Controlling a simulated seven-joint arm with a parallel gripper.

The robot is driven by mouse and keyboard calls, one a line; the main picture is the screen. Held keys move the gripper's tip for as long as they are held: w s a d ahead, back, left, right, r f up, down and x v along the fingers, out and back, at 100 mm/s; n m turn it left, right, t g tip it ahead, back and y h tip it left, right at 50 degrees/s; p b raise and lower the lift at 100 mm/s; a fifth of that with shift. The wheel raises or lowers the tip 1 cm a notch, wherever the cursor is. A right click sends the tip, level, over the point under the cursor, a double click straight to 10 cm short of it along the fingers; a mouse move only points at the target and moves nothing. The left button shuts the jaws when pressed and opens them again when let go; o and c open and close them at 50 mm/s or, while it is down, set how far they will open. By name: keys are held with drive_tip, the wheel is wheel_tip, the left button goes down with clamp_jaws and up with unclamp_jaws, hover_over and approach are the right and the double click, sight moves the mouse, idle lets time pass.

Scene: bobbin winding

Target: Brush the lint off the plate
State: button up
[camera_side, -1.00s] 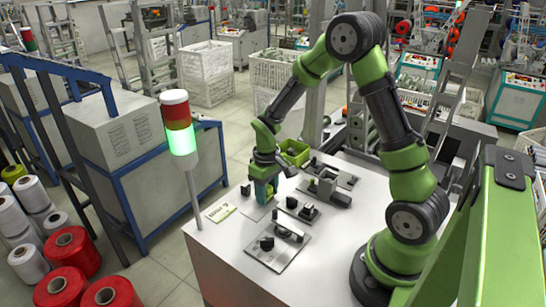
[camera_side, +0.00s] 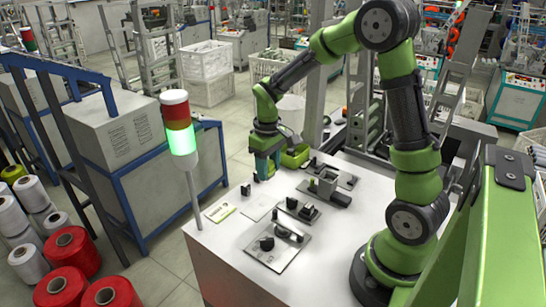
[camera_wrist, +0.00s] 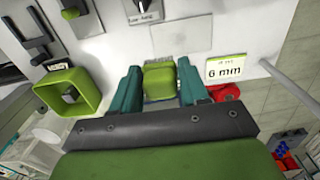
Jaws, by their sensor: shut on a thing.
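My gripper (camera_side: 265,172) hangs over the table's far left part, its teal fingers pointing down. In the wrist view my gripper (camera_wrist: 159,88) is shut on a green block (camera_wrist: 158,82), which looks like the brush; a pale strip shows at its far edge. The flat grey plate (camera_side: 259,207) lies on the table, nearer the side camera than my gripper and apart from it. In the wrist view the plate (camera_wrist: 182,37) lies beyond the green block. I cannot make out lint on it.
A green open bin (camera_side: 296,157) stands right of my gripper. A "6 mm" card (camera_side: 221,212) lies left of the plate. Black-and-grey fixtures (camera_side: 298,209) stand to the right and in front. A signal lamp post (camera_side: 178,125) rises by the table's left edge.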

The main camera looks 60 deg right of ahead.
drive_tip(key=shift+f, duration=0.15)
idle(0.5)
hover_over(269, 200)
drive_tip(key=shift+w+d+f, duration=0.1)
drive_tip(key=shift+f, duration=2.95)
drive_tip(key=shift+a+f, duration=0.2)
drive_tip(key=shift+f, duration=0.7)
drive_tip(key=shift+w+a, duration=0.1)
drive_tip(key=shift+a, duration=0.7)
drive_tip(key=shift+c, duration=0.5)
drive_tip(key=shift+w+a, duration=0.1)
drive_tip(key=shift+a, duration=1)
drive_tip(key=d, duration=0.4)
drive_tip(key=shift+s, duration=0.2)
wheel_tip(269, 200, up, 2)
drive_tip(key=shift+w+d+r, duration=0.1)
drive_tip(key=shift+d+r, duration=0.05)
drive_tip(key=shift+r, duration=2.9)
